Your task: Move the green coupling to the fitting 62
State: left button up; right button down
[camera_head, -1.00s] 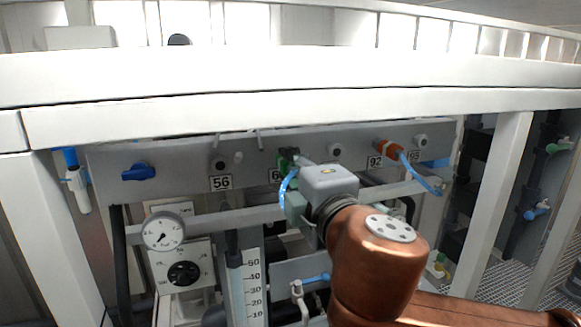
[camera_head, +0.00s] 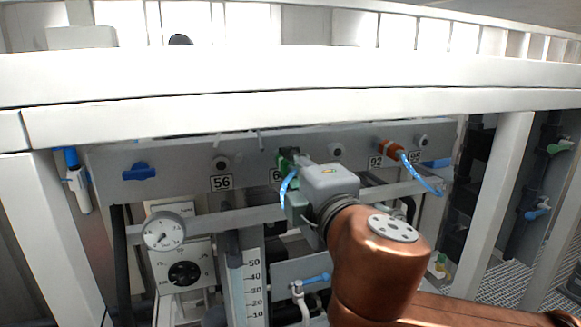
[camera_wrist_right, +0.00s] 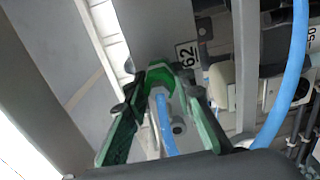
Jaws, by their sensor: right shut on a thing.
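The green coupling (camera_head: 283,163) is at the grey panel, just above a number plate (camera_head: 275,175) partly hidden by my right gripper. My right gripper (camera_head: 291,158) is shut on it. In the right wrist view the green coupling (camera_wrist_right: 158,80) sits between the two fingertips, with a blue hose (camera_wrist_right: 166,128) running from it. The plate 62 (camera_wrist_right: 187,55) shows right beside it there. Fitting 62 itself is hidden behind the coupling and fingers, so I cannot tell whether the coupling is fully seated. My left gripper is not in view.
Bare fittings show above plate 56 (camera_head: 221,183) and elsewhere on the panel. A white frame beam (camera_head: 300,112) crosses in front above. A gauge (camera_head: 163,231) stands lower left.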

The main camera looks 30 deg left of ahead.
jog(key=shift+w+a, duration=0.2)
jog(key=shift+a, duration=0.05)
dwell(0.8)
jog(key=c, duration=1.5)
grip_release()
jog(key=shift+c, duration=0.2)
jog(key=shift+s+d, duration=0.15)
jog(key=shift+d, duration=0.05)
jog(key=v, duration=1.1)
jog(key=shift+s+d, duration=0.15)
jog(key=shift+d, duration=0.05)
